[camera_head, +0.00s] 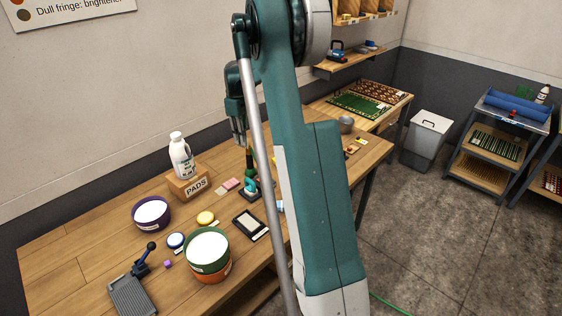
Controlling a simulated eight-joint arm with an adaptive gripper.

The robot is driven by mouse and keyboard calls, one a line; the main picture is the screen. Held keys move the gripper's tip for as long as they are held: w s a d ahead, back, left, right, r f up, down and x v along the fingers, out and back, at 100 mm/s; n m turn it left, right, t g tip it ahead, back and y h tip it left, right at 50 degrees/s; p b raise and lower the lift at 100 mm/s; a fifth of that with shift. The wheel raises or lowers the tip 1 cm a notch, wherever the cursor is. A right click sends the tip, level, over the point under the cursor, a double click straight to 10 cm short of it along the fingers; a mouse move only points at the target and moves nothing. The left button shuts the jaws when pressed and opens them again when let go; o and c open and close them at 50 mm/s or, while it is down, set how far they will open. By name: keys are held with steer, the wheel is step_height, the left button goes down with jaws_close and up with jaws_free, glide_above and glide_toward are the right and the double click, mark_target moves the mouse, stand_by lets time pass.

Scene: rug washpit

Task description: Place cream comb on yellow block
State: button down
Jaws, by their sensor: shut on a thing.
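My gripper (240,138) hangs over the far side of the wooden table, left of my upright arm. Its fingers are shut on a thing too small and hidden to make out. I cannot pick out the cream comb. I cannot identify the yellow block for certain. A small round yellow thing (205,218) lies on the table in front of the PADS block, below and left of my gripper. My arm hides part of the table behind it.
The wooden table (75,255) holds a white bottle (181,157) on a PADS block (189,184), a purple tub (151,214), a green-and-orange tub (208,255), a black-framed tray (249,225) and a grey clamp plate (132,296). The table's left end is bare.

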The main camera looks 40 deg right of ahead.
steer(key=s+d+f+m, duration=0.1)
steer(key=s+d+m, duration=0.1)
steer(key=d, duration=0.8)
steer(key=s+d+f+m, duration=0.1)
steer(key=s+d+m, duration=0.1)
steer(key=d, duration=0.8)
steer(key=shift+w+d+f+p, duration=0.1)
steer(key=shift+d+f+p, duration=0.1)
steer(key=shift+f, duration=1)
steer(key=shift+d+f+p, duration=0.15)
steer(key=shift+d+f, duration=0.05)
steer(key=shift+f, duration=0.95)
steer(key=shift+f, duration=0.1)
steer(key=shift+f, duration=3)
steer(key=shift+f, duration=1.9)
steer(key=shift+f, duration=0.2)
